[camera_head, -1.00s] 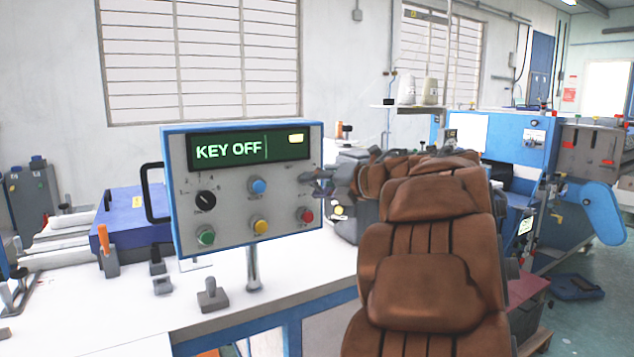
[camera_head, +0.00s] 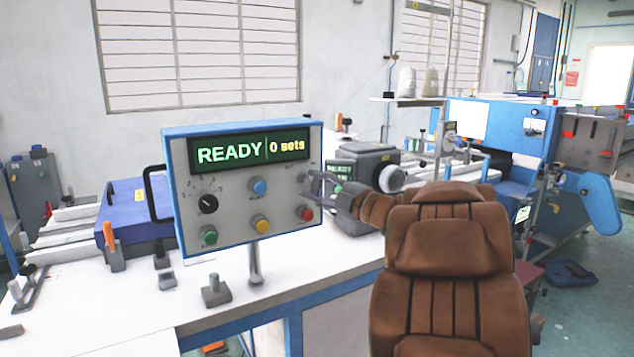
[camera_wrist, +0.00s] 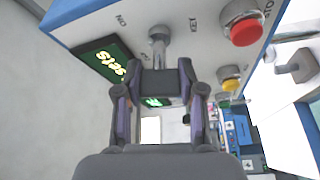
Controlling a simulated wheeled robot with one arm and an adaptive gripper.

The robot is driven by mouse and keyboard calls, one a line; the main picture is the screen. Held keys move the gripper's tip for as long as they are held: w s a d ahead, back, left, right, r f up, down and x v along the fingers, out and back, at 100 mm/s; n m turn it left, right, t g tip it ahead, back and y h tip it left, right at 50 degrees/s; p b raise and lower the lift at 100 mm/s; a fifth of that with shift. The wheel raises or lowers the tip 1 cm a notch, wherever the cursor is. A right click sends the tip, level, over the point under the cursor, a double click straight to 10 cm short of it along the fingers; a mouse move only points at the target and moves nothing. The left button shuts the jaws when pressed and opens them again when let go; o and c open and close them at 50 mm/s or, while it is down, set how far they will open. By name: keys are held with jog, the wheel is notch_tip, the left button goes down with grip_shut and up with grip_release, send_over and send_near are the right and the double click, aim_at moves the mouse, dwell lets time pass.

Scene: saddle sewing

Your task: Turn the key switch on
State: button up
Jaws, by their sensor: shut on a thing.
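The control panel (camera_head: 232,225) is a grey box with a blue rim on a post above the white table. Its display (camera_head: 248,150) reads "READY" and "0 sets". The key switch (camera_wrist: 158,34) is at the panel's edge in the wrist view, with "KEY" and "ON" lettering around it. In the head view it is small beside my gripper (camera_head: 318,185), at the panel's right side. In the wrist view my gripper (camera_wrist: 160,72) is shut on the key, whose grip is partly hidden between the fingertips.
A red button (camera_wrist: 245,30) and a yellow button (camera_wrist: 230,84) lie close to my gripper. The panel also bears a black knob (camera_head: 207,204), a blue button (camera_head: 258,187) and a green button (camera_head: 208,235). A grey machine (camera_head: 350,160) stands behind on the right.

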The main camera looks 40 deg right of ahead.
jog(key=m+t, duration=0.1)
jog(key=m, duration=0.2)
jog(key=m+t+h+p, duration=0.1)
jog(key=m, duration=0.2)
jog(key=shift+a+f, duration=0.1)
jog(key=shift+m+h, duration=0.3)
jog(key=o, duration=1.2)
jog(key=shift+c, duration=0.2)
jog(key=v, duration=1.2)
jog(key=shift+f, duration=0.15)
